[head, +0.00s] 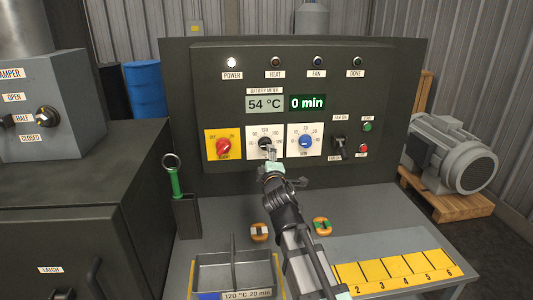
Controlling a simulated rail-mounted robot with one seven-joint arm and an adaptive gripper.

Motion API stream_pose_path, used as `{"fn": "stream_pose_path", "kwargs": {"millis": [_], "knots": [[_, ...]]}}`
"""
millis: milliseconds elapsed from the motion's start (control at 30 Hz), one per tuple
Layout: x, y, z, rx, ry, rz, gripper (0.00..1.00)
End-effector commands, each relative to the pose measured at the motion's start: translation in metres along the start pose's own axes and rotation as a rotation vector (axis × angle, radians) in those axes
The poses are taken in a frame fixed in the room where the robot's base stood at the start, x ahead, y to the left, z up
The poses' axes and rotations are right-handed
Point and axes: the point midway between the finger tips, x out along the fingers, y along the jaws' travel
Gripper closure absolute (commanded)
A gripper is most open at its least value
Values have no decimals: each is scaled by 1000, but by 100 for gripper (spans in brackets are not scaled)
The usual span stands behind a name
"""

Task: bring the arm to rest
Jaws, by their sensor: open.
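My gripper (270,153) is raised in front of the control panel (389,110), with its fingertips at the black temperature knob (263,142) on the middle white dial plate. It partly covers this knob, and I cannot tell whether the fingers touch it. The jaws are small and foreshortened here; they are open, with no object seen in them. My arm reaches up from the lower right of centre, over the grey bench. The display above reads 54 °C and 0 min. The POWER lamp (232,63) is lit white.
A red switch (223,147) and a blue timer knob (305,142) flank the black knob. A divided tray (205,279) sits below left of my arm. A green-handled tool (174,179) stands in a holder. A yellow numbered strip (393,272) lies at right. A motor (450,155) rests beyond.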

Motion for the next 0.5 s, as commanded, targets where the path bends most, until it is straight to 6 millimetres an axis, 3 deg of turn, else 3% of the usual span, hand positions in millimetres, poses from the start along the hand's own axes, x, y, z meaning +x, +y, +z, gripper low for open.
{"fn": "stream_pose_path", "kwargs": {"millis": [33,167,500], "knots": [[-12,0,0,0,1,0,32],[-25,0,0,-1,0,0,32],[-27,0,0,-1,0,0,32]]}}
